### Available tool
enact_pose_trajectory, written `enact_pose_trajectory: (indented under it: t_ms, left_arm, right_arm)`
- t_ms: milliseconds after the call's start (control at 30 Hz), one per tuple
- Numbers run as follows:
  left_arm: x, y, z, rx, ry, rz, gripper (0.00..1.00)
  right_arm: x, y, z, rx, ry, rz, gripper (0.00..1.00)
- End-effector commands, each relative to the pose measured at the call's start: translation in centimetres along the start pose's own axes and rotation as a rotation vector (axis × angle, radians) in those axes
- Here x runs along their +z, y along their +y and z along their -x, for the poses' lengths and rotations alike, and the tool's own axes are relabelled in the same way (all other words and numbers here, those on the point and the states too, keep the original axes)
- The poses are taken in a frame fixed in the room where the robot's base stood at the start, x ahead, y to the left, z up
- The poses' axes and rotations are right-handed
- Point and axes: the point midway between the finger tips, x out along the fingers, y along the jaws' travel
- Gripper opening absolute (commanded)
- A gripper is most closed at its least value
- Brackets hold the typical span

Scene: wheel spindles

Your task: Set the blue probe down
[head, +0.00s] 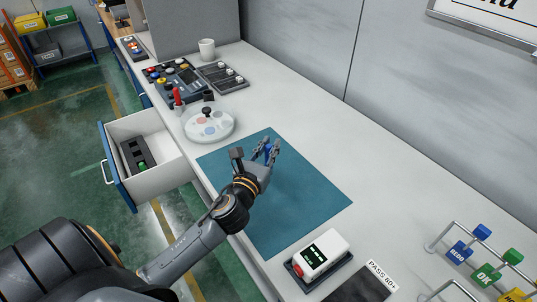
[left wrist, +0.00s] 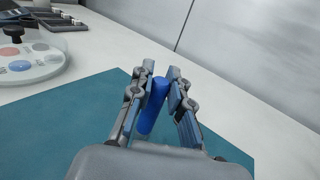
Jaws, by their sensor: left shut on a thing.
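The blue probe (left wrist: 153,105) is a short blue cylinder between the fingers of my left gripper (left wrist: 160,82), which is shut on it. The probe leans slightly in the left wrist view, and its lower end is close to the teal mat. I cannot tell whether it touches the mat. In the head view the left gripper (head: 263,150) is over the far part of the teal mat (head: 300,205), with only a bit of the blue probe (head: 268,152) showing between the fingers. My right gripper is not in view.
A round white dial plate (head: 222,132) stands beyond the mat. An open drawer (head: 168,166) juts out at left. A white meter (head: 320,252) sits in a dark tray at the near edge. A rack with coloured tags (head: 484,277) is at right. The mat is otherwise clear.

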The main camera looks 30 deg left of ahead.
Motion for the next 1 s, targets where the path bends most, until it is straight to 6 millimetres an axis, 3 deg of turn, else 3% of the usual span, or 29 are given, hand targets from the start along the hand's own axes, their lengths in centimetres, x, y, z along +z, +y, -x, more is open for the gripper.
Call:
enact_pose_trajectory:
  t_ms: [33, 133, 567, 600, 667, 1000]
  left_arm:
    - [-1.4, 0.1, 0.1, 0.004, 0.006, 0.003, 0.0]
    - [-2.3, 0.1, 0.1, 0.003, 0.004, 0.001, 0.0]
    - [-2.9, 0.1, 0.1, 0.002, 0.003, -0.001, 0.0]
    - [-2.7, 0.1, 0.1, 0.002, 0.003, -0.001, 0.26]
    - [-2.7, 0.1, 0.1, 0.002, 0.003, -0.001, 0.38]
    - [-2.5, 0.1, 0.1, 0.002, 0.003, 0.0, 0.4]
  right_arm:
    - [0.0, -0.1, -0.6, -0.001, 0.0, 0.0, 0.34]
    - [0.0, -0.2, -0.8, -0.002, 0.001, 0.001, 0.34]
    - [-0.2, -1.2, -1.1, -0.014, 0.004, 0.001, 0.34]
    - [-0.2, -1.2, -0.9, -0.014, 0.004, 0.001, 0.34]
    - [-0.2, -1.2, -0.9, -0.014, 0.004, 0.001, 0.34]
    - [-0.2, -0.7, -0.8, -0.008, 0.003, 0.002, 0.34]
